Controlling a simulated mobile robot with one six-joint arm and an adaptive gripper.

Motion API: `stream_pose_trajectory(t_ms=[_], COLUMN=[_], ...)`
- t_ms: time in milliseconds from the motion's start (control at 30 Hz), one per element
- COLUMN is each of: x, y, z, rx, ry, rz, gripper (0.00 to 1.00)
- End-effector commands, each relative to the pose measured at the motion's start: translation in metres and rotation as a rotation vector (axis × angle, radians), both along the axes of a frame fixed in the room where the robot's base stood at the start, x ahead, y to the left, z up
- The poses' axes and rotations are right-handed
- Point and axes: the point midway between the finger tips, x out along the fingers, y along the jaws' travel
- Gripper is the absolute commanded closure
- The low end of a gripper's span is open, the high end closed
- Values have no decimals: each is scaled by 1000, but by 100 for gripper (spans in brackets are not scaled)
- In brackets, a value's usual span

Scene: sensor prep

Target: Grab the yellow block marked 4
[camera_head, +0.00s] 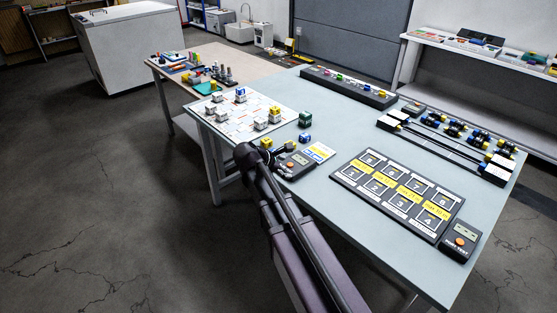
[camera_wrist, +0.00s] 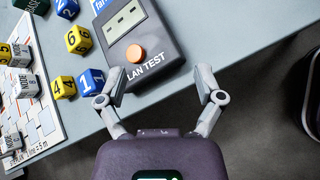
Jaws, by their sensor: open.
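The yellow block marked 4 (camera_wrist: 63,87) is in the wrist view, left of my gripper (camera_wrist: 160,80), beside the board's edge and close to a blue block marked 1 (camera_wrist: 91,82). My gripper is open and empty, its two fingers spread at the table edge by the LAN TEST device (camera_wrist: 146,42). The left finger is near the blue block; the yellow block lies beyond it, outside the jaws. In the head view, yellow (camera_head: 266,143) shows beside my wrist, but its number is too small to read.
A yellow block marked 6 (camera_wrist: 78,39) and a blue block marked 2 (camera_wrist: 67,8) lie farther up. Marked blocks stand on the white grid board (camera_head: 215,122). A black numbered panel (camera_head: 345,178) lies to the right. Bare tabletop (camera_head: 345,122) is clear behind.

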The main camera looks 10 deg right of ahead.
Motion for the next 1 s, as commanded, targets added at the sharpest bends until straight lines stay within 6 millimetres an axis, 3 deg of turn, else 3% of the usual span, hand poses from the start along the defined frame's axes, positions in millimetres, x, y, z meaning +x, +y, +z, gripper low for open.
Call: stream_pose_trajectory(t_ms=[367,667,1000], x=[-48,-118,-180], y=[-25,-43,-40], z=[-25,-53,-66], rx=[262,600,853], ry=[-105,-224,-286], rz=[-279,-754,-1270], gripper=[14,14,14])
